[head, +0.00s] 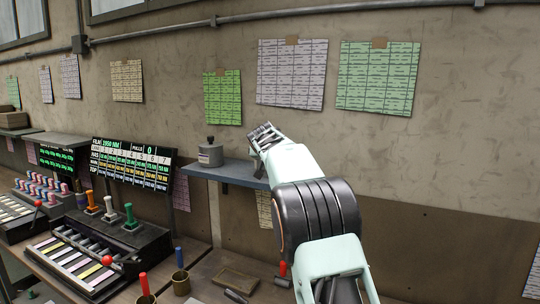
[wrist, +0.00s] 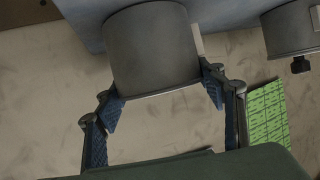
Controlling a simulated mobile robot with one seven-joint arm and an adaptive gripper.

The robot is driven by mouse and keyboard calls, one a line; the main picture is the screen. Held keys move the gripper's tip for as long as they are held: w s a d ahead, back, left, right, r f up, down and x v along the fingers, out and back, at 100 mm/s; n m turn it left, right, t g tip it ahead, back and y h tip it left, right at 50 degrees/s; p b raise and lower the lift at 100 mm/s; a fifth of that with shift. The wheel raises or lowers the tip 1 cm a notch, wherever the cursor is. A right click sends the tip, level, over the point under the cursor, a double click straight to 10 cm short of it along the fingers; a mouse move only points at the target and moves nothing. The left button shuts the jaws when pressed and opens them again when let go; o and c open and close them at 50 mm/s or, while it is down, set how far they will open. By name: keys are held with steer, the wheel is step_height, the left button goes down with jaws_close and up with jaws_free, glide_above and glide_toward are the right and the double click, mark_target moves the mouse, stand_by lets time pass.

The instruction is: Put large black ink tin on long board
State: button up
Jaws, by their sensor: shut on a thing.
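In the wrist view a large dark grey tin (wrist: 150,45) sits between the two blue-padded fingers of my gripper (wrist: 163,92), which is shut on it. The picture is upside down there, with the blue-grey shelf board (wrist: 84,22) at the top behind the tin. I cannot tell whether the tin touches the board. In the head view my gripper (head: 264,138) is over the right part of the wall shelf board (head: 235,174), and the held tin is hidden behind it. I cannot tell which board is the long one.
A second grey tin with a knob (head: 210,153) stands on the same board to the left; it shows at the right in the wrist view (wrist: 290,28). Papers such as a green sheet (head: 222,98) hang behind. A black console (head: 108,240) and a red-handled tool (head: 146,286) are below.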

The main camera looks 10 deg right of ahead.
steer(key=shift+s+r, duration=0.1)
steer(key=shift+r, duration=0.05)
steer(key=shift+f, duration=0.2)
steer(key=o, duration=1.4)
steer(key=shift+o, duration=0.2)
steer(key=shift+s+r, duration=0.1)
steer(key=shift+r, duration=0.15)
steer(key=b+v, duration=0.4)
steer(key=v, duration=0.7)
steer(key=shift+s+b, duration=0.35)
steer(key=shift+b, duration=0.05)
steer(key=shift+a, duration=0.1)
